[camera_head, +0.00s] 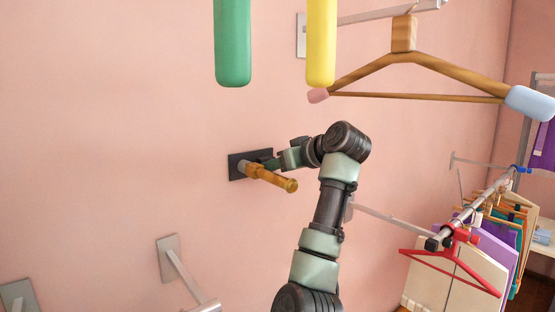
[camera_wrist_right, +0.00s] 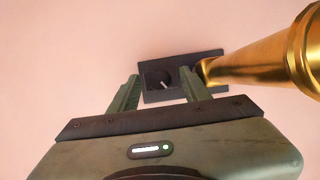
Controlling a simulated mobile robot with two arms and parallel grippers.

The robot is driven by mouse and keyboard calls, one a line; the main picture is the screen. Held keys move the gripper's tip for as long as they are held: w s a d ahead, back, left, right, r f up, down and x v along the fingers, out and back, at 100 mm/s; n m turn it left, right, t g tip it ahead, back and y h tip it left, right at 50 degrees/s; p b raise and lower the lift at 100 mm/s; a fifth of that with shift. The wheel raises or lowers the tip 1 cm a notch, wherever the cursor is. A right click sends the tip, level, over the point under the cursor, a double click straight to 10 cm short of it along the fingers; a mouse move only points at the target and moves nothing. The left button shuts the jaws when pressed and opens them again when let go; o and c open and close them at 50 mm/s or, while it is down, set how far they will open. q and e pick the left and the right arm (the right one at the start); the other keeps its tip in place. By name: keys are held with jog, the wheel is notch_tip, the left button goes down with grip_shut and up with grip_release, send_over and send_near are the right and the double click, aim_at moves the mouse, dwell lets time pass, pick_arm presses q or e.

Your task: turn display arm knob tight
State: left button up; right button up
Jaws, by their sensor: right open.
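The display arm (camera_head: 270,177) is a golden-brown rod standing out from a dark plate (camera_head: 236,167) on the pink wall. In the right wrist view the rod (camera_wrist_right: 265,68) is at the right and the dark plate (camera_wrist_right: 210,55) is ahead. A dark round knob (camera_wrist_right: 154,78) with a light pointer line sits on the plate. My right gripper (camera_head: 272,160) is beside the rod at the plate. In the wrist view its two fingers (camera_wrist_right: 159,80) are open on either side of the knob; whether they touch it I cannot tell. My left gripper is not in view.
A wooden hanger (camera_head: 404,60) hangs at upper right. Green (camera_head: 233,45) and yellow (camera_head: 321,45) rounded bars come down from the top. A rail with clothes and a red hanger (camera_head: 455,262) stands at lower right. A grey wall bracket (camera_head: 168,258) is at lower left.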

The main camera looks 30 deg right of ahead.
jog(key=shift+s, duration=0.1)
grip_shut()
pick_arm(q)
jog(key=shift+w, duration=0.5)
